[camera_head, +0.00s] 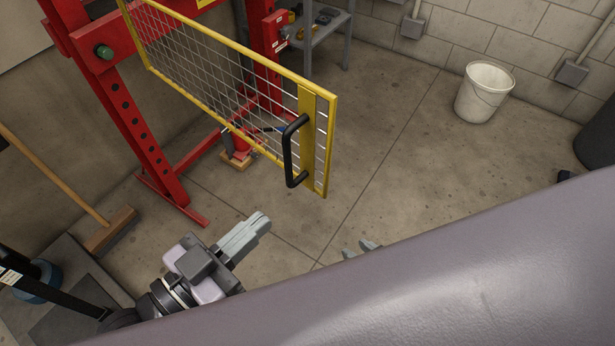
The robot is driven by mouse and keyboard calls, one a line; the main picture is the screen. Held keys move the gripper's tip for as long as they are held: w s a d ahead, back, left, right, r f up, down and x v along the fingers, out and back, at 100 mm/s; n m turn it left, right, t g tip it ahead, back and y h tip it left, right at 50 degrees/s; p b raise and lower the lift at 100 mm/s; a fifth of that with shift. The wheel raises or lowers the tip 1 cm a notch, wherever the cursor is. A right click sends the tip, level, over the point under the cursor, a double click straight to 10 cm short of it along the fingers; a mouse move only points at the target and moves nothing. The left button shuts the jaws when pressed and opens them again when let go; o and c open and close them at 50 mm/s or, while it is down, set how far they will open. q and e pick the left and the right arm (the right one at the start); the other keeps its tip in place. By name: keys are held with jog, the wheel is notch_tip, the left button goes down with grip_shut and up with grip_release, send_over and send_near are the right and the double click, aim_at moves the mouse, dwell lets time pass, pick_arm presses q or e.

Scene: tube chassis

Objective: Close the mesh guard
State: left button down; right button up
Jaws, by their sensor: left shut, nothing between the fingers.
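The mesh guard (318,140) is a yellow-framed wire panel at the upper left, standing out from the red press frame (140,130) over the floor, so it is open. A black handle (288,152) is fixed upright near its free edge. My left gripper (264,220) is shut and empty, below and to the left of the handle, apart from it. Only the fingertips of my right gripper (360,248) show, below and to the right of the guard. The rest is hidden behind a large grey part of mine, and its jaw state is unclear.
A broom (108,230) leans at the left wall. A white bucket (484,92) stands at the back right, and a grey shelf (325,35) with small items at the back. A blue round object (38,282) is at lower left. The middle floor is clear.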

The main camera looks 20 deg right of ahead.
aim_at(320, 167)
pick_arm(q)
jog(key=x, duration=1.1)
jog(key=shift+d, duration=0.15)
jog(key=shift+w, duration=0.1)
